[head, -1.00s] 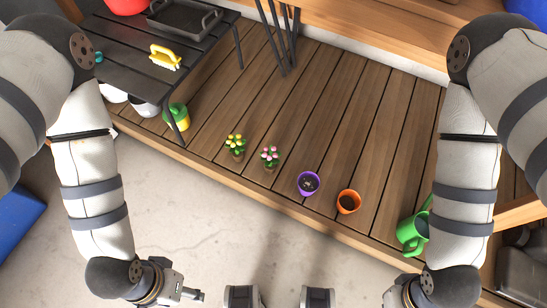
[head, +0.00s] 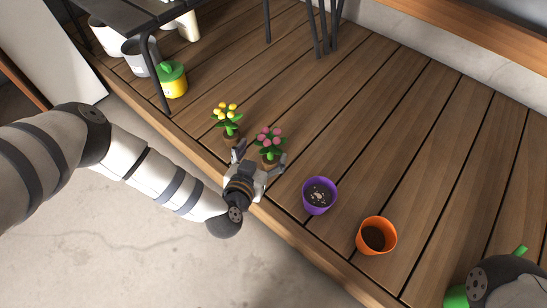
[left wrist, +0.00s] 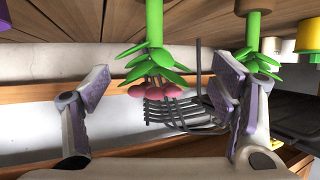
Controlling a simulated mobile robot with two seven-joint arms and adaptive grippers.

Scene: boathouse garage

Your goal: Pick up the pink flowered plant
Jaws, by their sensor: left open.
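The pink flowered plant (head: 269,136) stands upright in a small brown pot on the wooden deck. My left gripper (head: 260,158) is open and low at the deck's front edge, with its fingers spread to either side of the plant's pot in the head view. In the left wrist view, which appears upside down, the pink plant's green leaves and pink blooms (left wrist: 155,72) show between the two open fingers (left wrist: 158,98). I cannot tell whether either finger touches it. My right gripper is out of view; only part of that arm shows at the lower right.
A yellow flowered plant (head: 228,114) stands close to the left; it also shows in the left wrist view (left wrist: 256,42). A purple pot (head: 319,195) and an orange pot (head: 376,236) stand to the right. A yellow-green container (head: 173,80) is near the dark table (head: 128,12).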

